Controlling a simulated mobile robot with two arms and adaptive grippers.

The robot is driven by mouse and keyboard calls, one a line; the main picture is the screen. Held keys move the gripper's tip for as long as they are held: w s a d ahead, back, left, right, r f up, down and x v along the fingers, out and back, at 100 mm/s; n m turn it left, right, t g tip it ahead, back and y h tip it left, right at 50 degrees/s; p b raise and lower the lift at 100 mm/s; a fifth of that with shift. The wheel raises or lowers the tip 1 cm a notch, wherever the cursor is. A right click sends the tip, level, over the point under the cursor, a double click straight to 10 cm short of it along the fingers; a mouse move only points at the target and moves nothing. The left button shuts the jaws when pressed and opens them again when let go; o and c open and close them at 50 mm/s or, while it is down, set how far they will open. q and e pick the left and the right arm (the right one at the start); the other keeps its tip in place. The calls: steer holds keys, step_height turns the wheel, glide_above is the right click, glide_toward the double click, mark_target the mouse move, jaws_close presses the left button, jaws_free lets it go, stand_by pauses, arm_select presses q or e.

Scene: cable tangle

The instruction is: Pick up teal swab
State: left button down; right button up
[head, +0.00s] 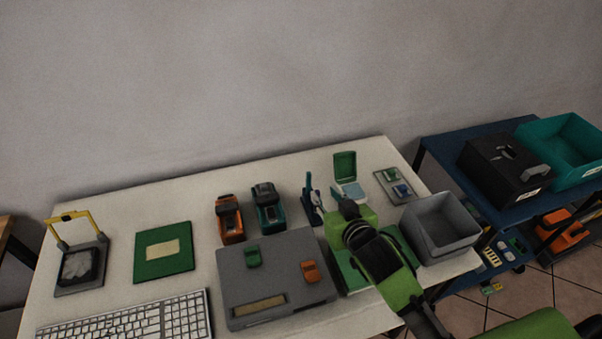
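I cannot make out a teal swab for certain. A slim dark-blue upright item (309,190) stands near the table's middle, with a small pale part beside it. An open green-lidded box (346,168) with a pale, teal-tinted inside stands just behind my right gripper (338,206). My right arm, green and black, reaches in from the lower right. My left gripper is out of view.
An orange holder (229,220) and a teal holder (268,210) stand behind a grey case (278,284). A grey bin (441,229) is right of my arm, and a small tray (382,186) lies behind. The keyboard (130,321) is front left. The back left tabletop is clear.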

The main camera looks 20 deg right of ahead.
mark_target(310, 177)
steer(key=x, duration=0.4)
steer(key=p+x, duration=0.1)
steer(key=x, duration=0.3)
steer(key=p+x, duration=0.1)
steer(key=x, duration=0.3)
steer(key=shift+w+a+r, duration=0.25)
steer(key=shift+w+a, duration=0.1)
steer(key=shift+w, duration=0.15)
jaws_close()
